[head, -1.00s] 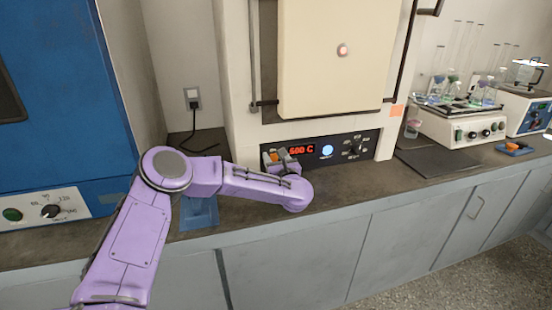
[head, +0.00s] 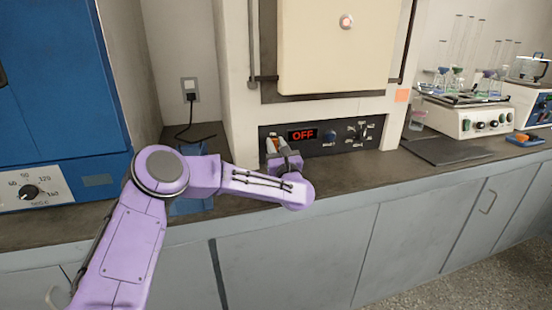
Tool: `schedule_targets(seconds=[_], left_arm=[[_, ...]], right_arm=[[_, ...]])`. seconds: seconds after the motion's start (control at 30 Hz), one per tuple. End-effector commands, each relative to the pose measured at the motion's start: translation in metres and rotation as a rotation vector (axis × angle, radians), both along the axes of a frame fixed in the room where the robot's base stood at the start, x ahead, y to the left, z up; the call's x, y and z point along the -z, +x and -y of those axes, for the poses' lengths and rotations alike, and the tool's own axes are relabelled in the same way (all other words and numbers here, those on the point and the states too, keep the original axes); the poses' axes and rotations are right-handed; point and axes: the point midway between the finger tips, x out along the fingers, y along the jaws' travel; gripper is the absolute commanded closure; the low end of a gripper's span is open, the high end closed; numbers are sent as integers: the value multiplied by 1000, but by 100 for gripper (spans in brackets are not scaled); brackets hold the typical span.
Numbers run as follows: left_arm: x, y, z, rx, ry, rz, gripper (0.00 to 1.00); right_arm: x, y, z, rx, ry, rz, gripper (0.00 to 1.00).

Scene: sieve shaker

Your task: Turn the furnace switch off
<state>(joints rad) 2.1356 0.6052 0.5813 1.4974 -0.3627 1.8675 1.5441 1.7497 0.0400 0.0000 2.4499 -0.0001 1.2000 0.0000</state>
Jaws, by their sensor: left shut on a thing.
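The furnace (head: 236,90) stands on the bench, with a black control panel (head: 345,146) low on its front. The panel's display (head: 303,135) reads OFF in red. The orange-red furnace switch (head: 273,146) is at the panel's left end, partly covered by my gripper. My left gripper (head: 278,150) is at the switch, with its fingers shut on it; the exact contact is small and partly hidden by my wrist. The round button (head: 330,137) right of the display is dark. My right gripper is not in view.
The furnace door (head: 335,50) is closed above the panel. A blue cabinet (head: 60,90) stands at the left. A shaker with glassware (head: 470,118) and a dark mat (head: 445,150) are at the right. The bench's front strip right of my arm is clear.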

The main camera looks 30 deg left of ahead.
Motion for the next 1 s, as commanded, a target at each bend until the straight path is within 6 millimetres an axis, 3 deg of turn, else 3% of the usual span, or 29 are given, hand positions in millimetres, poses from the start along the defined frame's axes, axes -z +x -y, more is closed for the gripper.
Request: schedule_targets(seconds=[0.33,0.37,0.4,0.43,0.77,1.0], left_arm=[[1,0,1,0,5,2,100],[1,0,1,0,5,2,63],[1,0,1,0,5,2,50],[1,0,1,0,5,2,47],[2,-3,4,2,6,2,47],[16,-36,45,8,8,2,47]], right_arm=[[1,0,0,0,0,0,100],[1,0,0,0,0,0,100],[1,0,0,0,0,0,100],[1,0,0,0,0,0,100],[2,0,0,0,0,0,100],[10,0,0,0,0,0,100]])
